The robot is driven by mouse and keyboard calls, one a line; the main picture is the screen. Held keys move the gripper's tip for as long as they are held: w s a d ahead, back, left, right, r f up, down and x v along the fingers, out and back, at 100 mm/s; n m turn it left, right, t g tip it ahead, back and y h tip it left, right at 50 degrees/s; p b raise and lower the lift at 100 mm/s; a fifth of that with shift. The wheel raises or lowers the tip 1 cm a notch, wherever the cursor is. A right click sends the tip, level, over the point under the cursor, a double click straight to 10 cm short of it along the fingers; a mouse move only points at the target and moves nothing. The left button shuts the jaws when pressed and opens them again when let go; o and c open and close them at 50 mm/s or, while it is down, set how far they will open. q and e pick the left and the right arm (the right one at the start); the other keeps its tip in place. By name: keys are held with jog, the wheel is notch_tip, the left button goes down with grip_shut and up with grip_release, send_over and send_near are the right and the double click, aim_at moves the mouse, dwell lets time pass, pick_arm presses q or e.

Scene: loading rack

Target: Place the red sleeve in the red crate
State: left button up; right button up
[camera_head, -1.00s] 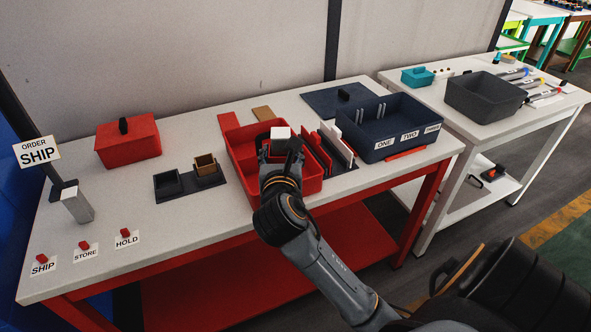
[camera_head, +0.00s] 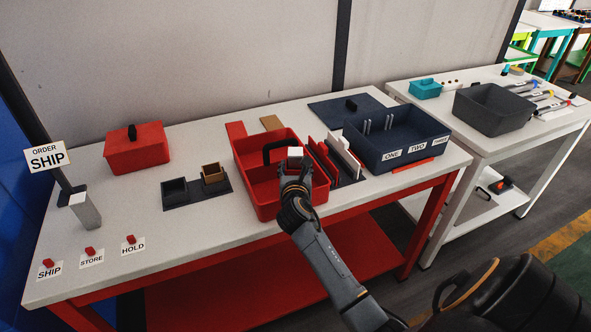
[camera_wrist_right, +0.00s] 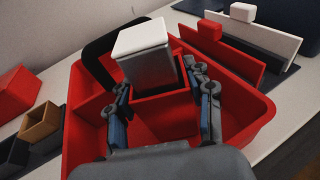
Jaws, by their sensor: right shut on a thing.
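The red crate (camera_head: 240,158) stands on the table in the head view, with a black handle across it. It fills much of the right wrist view (camera_wrist_right: 80,150). My right gripper (camera_head: 294,178) is over the right part of the crate. In the right wrist view its fingers (camera_wrist_right: 164,105) stand on both sides of an open square red sleeve (camera_wrist_right: 165,116), shut on it. A grey block with a white top (camera_wrist_right: 148,55) sticks up from the sleeve. Whether the sleeve touches the crate floor is hidden. My left gripper is not in view.
Upright red, white and dark panels (camera_head: 340,160) stand just right of the crate. A navy bin (camera_head: 400,165) lies beyond them. Left are a small dark tray with two cups (camera_head: 190,198) and a lidded red box (camera_head: 135,150).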

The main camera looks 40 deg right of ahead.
jog(key=shift+f, duration=0.3)
jog(key=shift+f, duration=0.15)
jog(key=o, duration=1.2)
jog(key=shift+c, duration=0.2)
jog(key=shift+s+a, duration=0.1)
jog(key=shift+s, duration=0.1)
jog(key=v, duration=1.1)
jog(key=shift+s+a+b, duration=0.25)
jog(key=shift+b, duration=0.05)
